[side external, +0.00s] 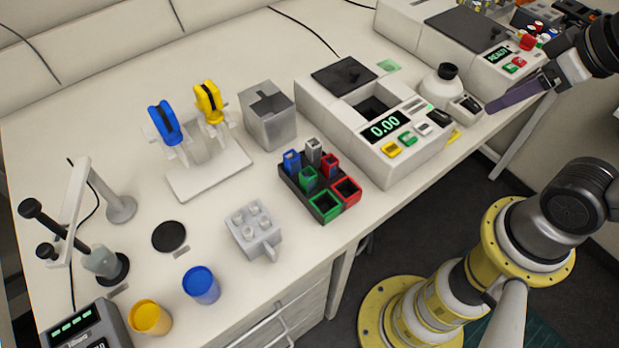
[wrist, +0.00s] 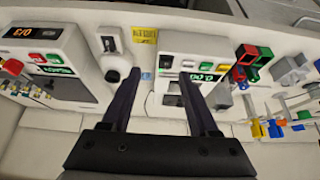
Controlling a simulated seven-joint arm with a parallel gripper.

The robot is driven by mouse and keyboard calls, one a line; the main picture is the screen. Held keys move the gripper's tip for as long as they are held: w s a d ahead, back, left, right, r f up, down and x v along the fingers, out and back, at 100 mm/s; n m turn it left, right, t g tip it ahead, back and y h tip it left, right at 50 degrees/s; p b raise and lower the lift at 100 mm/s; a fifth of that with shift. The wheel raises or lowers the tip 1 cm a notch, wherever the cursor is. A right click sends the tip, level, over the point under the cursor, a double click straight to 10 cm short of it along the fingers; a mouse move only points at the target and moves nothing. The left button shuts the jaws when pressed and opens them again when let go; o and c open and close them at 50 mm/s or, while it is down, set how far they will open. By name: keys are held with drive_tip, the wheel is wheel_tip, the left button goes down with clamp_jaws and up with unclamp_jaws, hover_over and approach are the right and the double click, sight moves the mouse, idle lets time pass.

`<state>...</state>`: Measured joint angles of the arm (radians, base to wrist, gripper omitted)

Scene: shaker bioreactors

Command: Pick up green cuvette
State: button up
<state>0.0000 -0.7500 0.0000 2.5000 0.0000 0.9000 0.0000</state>
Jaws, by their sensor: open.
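The green cuvette (side external: 308,178) stands upright in a dark rack (side external: 292,184), close to a blue cuvette (side external: 291,161), a grey one (side external: 314,150) and a red one (side external: 330,164). Open green (side external: 325,206) and red (side external: 346,190) square holders sit at the rack's front. In the wrist view the rack's coloured parts show small at the right, and I cannot tell the green cuvette from the green holder. My gripper (side external: 490,108) is at the upper right, well away from the rack. In the wrist view its two dark fingers (wrist: 158,80) are apart with nothing held between them.
A white instrument reading 0.00 (side external: 408,158) stands between my gripper and the rack. A grey block (side external: 268,130), a stand with blue and yellow pipettes (side external: 210,175) and a grey four-post holder (side external: 255,232) surround the rack. Blue (side external: 201,286) and yellow (side external: 150,318) cups stand at the front left.

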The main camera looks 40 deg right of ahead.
drive_tip(key=c, duration=0.3)
idle(0.5)
